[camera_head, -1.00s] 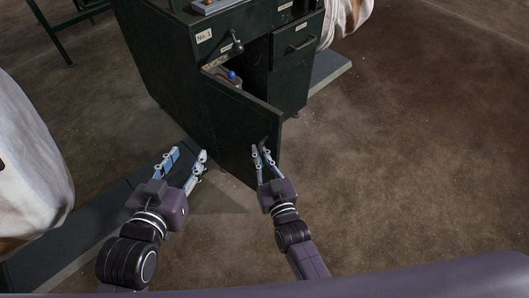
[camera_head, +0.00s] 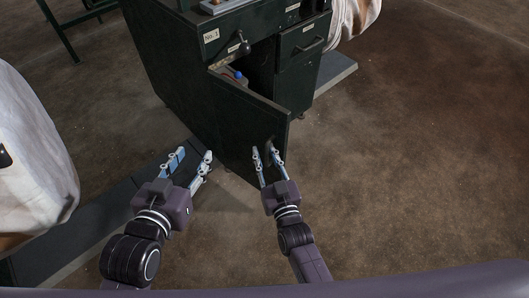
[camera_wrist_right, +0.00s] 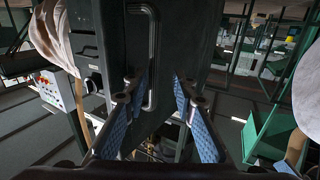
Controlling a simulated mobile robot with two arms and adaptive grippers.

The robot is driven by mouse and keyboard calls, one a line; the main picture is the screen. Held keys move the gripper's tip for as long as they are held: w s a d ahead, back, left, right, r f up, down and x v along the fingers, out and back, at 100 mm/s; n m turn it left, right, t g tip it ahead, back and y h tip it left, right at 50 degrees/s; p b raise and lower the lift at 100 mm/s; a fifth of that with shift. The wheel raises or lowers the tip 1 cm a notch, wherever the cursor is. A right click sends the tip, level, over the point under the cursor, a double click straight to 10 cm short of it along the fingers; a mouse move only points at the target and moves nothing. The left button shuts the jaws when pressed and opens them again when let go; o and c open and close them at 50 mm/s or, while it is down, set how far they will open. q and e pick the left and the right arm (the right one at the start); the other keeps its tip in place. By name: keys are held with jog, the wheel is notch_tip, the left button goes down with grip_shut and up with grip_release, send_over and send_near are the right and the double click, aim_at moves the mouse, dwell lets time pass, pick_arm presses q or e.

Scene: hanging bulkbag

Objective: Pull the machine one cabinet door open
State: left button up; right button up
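The machine one cabinet door (camera_head: 247,120) is dark green and stands partly open, swung out from the cabinet marked No. 1 (camera_head: 211,36). My right gripper (camera_head: 266,151) is open by the door's outer face near its free edge. In the right wrist view, a dark vertical bar handle (camera_wrist_right: 152,55) on a dark panel shows between and beyond the spread fingers (camera_wrist_right: 158,92). Neither finger clearly touches it. My left gripper (camera_head: 194,157) is open and empty, left of the door, above the dark floor plate.
A blue knob (camera_head: 238,75) shows in the opening behind the door. A closed drawer front (camera_head: 302,47) is to its right. A white bulk bag (camera_head: 35,160) hangs at the left. The floor (camera_head: 400,170) at the right is clear.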

jog(key=v, duration=1.1)
jog(key=shift+s, duration=0.3)
jog(key=shift+d, duration=0.1)
